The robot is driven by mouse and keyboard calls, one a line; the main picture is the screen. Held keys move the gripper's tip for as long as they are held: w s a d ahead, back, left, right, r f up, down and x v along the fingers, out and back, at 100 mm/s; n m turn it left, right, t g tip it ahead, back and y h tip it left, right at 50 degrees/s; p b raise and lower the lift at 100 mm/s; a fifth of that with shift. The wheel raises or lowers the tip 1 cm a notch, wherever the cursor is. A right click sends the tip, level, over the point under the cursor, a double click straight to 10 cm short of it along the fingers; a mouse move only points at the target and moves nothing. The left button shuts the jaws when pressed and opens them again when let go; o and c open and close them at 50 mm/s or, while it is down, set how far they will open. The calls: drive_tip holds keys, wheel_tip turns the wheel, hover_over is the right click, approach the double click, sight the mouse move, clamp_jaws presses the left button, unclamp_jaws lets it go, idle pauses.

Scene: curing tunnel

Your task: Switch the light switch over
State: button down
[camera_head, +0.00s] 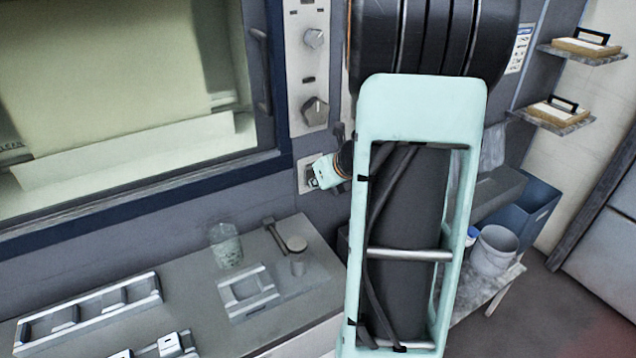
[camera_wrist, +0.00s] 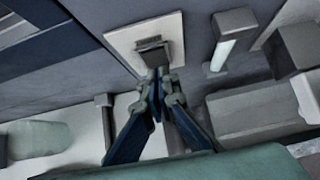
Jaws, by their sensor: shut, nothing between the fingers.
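The light switch is a pale square plate with a dark rocker (camera_wrist: 152,48), on the grey wall in the wrist view. In the head view its plate (camera_head: 303,176) shows partly, left of my gripper. My gripper (camera_wrist: 158,78) is shut with nothing in it. Its fingertips are at the lower edge of the rocker; I cannot tell whether they touch it. In the head view my gripper (camera_head: 314,182) is at the plate, and my arm hides part of the wall to its right.
A panel with knobs (camera_head: 315,110) is above the switch, beside a large window (camera_head: 130,190). Below is a counter (camera_head: 190,290) with a glass jar (camera_head: 226,246) and metal trays (camera_head: 92,308). A white bucket (camera_head: 494,250) and blue bin (camera_head: 536,205) stand at the right.

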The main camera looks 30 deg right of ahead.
drive_tip(key=shift+w+f, duration=0.15)
drive_tip(key=shift+w, duration=0.1)
drive_tip(key=shift+r+p, duration=0.65)
drive_tip(key=shift+r, duration=0.25)
drive_tip(key=shift+s, duration=0.1)
